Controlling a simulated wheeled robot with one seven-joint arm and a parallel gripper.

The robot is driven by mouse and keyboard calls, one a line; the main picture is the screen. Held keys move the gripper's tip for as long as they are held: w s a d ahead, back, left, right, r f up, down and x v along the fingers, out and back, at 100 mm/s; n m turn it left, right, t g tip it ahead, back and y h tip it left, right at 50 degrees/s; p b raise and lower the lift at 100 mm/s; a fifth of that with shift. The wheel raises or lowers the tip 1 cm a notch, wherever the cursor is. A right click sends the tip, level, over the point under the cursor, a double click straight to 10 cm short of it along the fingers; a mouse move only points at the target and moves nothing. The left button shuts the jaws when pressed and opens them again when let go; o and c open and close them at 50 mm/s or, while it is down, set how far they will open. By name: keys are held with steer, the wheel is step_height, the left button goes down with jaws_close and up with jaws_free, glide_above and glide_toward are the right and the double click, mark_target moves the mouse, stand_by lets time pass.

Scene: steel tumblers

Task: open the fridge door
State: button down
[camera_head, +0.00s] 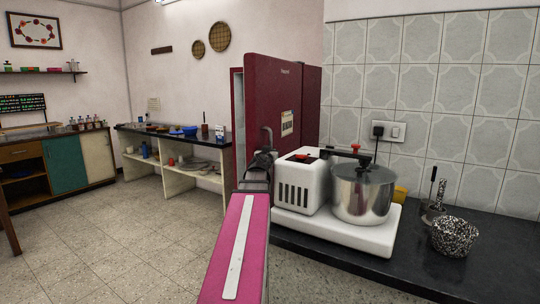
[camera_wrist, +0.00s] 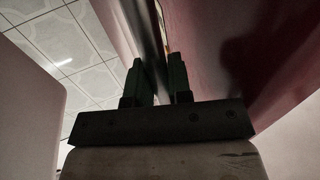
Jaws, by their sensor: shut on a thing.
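The dark red fridge (camera_head: 312,105) stands beyond the counter in the head view. Its door (camera_head: 259,85), with a label and a sticker, turns its outer face toward me and appears swung out from the body; a pale strip shows along its left edge. The inside of the fridge is hidden. The grey handle (camera_head: 267,133) is on the door. My gripper (camera_head: 262,157) is at the handle's lower part. In the wrist view, the fingers of my gripper (camera_wrist: 159,80) are shut on a narrow grey bar of the handle (camera_wrist: 149,40), beside the reddish door surface (camera_wrist: 225,45).
The black counter (camera_head: 490,270) on the right bears a white mixer-grinder (camera_head: 295,185) with a steel pot (camera_head: 362,192) and a speckled bowl (camera_head: 453,236), close to my arm. Low shelves (camera_head: 190,160) stand at the back left. The tiled floor (camera_head: 100,235) on the left is open.

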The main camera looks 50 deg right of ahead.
steer(key=c, duration=1.1)
jaws_free()
steer(key=v, duration=1)
steer(key=shift+s+a, duration=0.15)
steer(key=shift+a, duration=0.15)
